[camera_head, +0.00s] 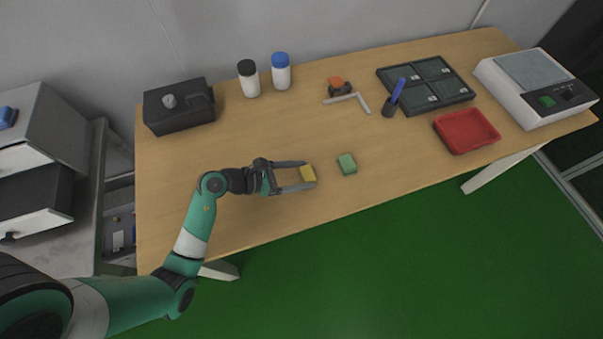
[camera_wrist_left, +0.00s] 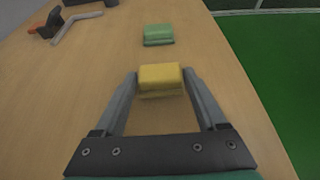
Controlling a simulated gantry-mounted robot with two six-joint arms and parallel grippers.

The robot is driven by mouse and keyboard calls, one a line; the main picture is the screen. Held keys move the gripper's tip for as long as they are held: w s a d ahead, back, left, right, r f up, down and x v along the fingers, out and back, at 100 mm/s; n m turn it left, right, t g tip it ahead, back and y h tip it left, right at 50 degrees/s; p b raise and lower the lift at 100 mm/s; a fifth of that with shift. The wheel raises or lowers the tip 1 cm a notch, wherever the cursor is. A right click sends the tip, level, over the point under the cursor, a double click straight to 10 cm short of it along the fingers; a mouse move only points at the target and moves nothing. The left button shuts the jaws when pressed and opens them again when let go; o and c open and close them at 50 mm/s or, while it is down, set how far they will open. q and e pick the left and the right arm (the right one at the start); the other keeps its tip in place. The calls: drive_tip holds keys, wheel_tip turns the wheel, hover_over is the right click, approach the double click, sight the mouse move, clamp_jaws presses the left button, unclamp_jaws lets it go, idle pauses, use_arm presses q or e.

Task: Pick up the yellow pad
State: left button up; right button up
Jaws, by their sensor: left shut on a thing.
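The yellow pad (camera_head: 308,174) is a small block near the front middle of the wooden table in the head view. My left gripper (camera_head: 306,176) is shut on it, with one finger on either side. In the left wrist view the yellow pad (camera_wrist_left: 160,77) sits between the fingertips of my left gripper (camera_wrist_left: 160,80). I cannot tell whether the pad touches the table or is slightly above it. My right gripper is not in view.
A green pad (camera_head: 347,164) lies just right of the yellow one. A red tray (camera_head: 466,131), a dark compartment tray (camera_head: 427,84), a pen holder (camera_head: 390,107) and a scale (camera_head: 535,88) stand to the right. Bottles (camera_head: 281,72) and a black box (camera_head: 179,106) stand behind.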

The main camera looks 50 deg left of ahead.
use_arm(q)
drive_tip(key=r, duration=0.1)
drive_tip(key=r+p, duration=0.2)
drive_tip(key=shift+s+r, duration=0.3)
drive_tip(key=shift+r, duration=0.1)
drive_tip(key=s+d+r+p, duration=0.1)
drive_tip(key=s+r+p, duration=0.5)
drive_tip(key=s, duration=0.7)
wheel_tip(320, 180, up, 2)
drive_tip(key=shift+s+r, duration=0.2)
drive_tip(key=shift+d, duration=0.1)
